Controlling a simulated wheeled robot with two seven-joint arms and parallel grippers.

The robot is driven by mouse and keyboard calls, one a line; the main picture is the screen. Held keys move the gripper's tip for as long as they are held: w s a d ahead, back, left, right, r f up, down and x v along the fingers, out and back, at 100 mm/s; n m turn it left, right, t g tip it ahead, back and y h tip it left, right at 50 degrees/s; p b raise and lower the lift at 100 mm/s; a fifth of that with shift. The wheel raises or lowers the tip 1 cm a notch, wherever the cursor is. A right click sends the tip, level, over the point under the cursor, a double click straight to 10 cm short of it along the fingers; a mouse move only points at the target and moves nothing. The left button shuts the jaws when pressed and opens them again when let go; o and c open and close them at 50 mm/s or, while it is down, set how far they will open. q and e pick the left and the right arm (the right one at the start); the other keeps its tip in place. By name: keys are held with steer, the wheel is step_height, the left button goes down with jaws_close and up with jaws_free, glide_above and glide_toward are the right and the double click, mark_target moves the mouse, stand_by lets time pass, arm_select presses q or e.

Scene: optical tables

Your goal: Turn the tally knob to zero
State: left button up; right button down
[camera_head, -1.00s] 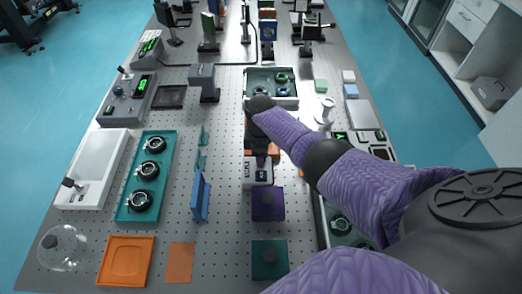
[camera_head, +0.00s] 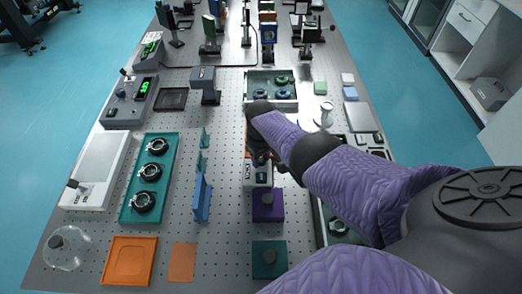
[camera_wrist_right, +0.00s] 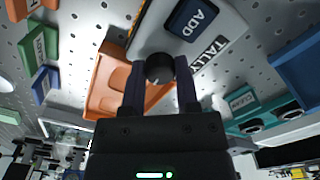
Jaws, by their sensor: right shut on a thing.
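The tally box (camera_head: 257,179) is a small pale block on the perforated table, mostly under my right arm in the head view. In the right wrist view its top (camera_wrist_right: 228,22) shows a dark "ADD" panel and the label "TALLY". A round black knob (camera_wrist_right: 160,68) with a small pale mark stands at its edge. My right gripper (camera_wrist_right: 160,82) is shut on this knob, one finger on each side. In the head view my right gripper (camera_head: 259,157) is over the box, and the knob is hidden. My left gripper is not in view.
A purple block (camera_head: 267,206) stands just in front of the box. A blue upright plate (camera_head: 201,198) and a teal tray (camera_head: 133,207) of round mounts are to the left. An orange tray (camera_wrist_right: 103,105) lies close beside the box in the wrist view.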

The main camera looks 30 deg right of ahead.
steer(key=shift+m, duration=0.4)
stand_by(0.3)
steer(key=c, duration=0.6)
jaws_free()
